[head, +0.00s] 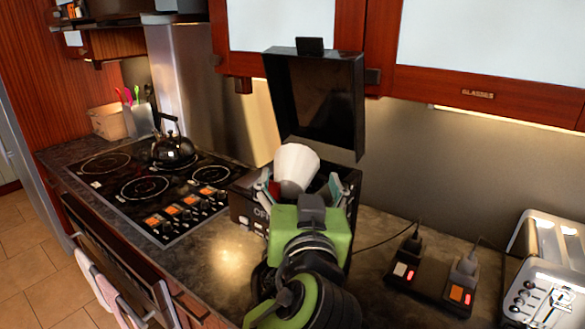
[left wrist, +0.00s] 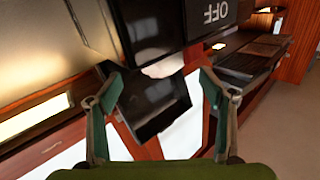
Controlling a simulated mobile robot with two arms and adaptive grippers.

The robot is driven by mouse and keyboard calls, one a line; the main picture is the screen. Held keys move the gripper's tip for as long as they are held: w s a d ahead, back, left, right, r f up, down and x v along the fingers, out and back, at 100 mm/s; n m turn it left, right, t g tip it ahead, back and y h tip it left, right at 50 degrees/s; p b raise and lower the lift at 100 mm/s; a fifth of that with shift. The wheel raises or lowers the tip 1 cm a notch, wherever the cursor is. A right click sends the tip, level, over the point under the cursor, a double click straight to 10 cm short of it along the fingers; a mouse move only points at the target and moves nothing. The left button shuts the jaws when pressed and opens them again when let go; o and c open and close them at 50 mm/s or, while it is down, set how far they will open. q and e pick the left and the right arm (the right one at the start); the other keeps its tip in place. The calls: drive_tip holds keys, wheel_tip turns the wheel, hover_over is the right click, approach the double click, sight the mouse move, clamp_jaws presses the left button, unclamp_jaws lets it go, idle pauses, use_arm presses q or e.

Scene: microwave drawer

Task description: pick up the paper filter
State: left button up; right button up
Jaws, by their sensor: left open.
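The white, cone-shaped paper filter (head: 296,168) sits at the open top of a black coffee machine (head: 246,207), in front of its raised black lid (head: 318,98). My left gripper (head: 300,187) is open, with its two fingers to the left and right of the filter in the head view; part of the filter is hidden behind the gripper. In the left wrist view the filter (left wrist: 164,66) shows as a white patch between the open fingertips (left wrist: 157,78), with no clear contact. My right gripper is not in view.
A stove (head: 150,190) with a black kettle (head: 173,150) is to the left. A power strip (head: 428,287) and a toaster (head: 550,270) stand to the right. Cabinets (head: 470,50) hang above. Some bare counter (head: 375,235) lies right of the machine.

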sight(298, 170)
use_arm(q)
drive_tip(key=shift+w, duration=0.7)
drive_tip(key=shift+w+f, duration=0.1)
drive_tip(key=shift+w, duration=0.25)
drive_tip(key=shift+w+a+p, duration=0.1)
drive_tip(key=shift+w+p, duration=0.45)
drive_tip(key=shift+w, duration=0.35)
drive_tip(key=w+p, duration=0.1)
drive_tip(key=w, duration=0.2)
drive_tip(key=shift+w, duration=0.35)
drive_tip(key=shift+s, duration=0.1)
drive_tip(key=c, duration=0.8)
drive_tip(key=shift+o, duration=0.2)
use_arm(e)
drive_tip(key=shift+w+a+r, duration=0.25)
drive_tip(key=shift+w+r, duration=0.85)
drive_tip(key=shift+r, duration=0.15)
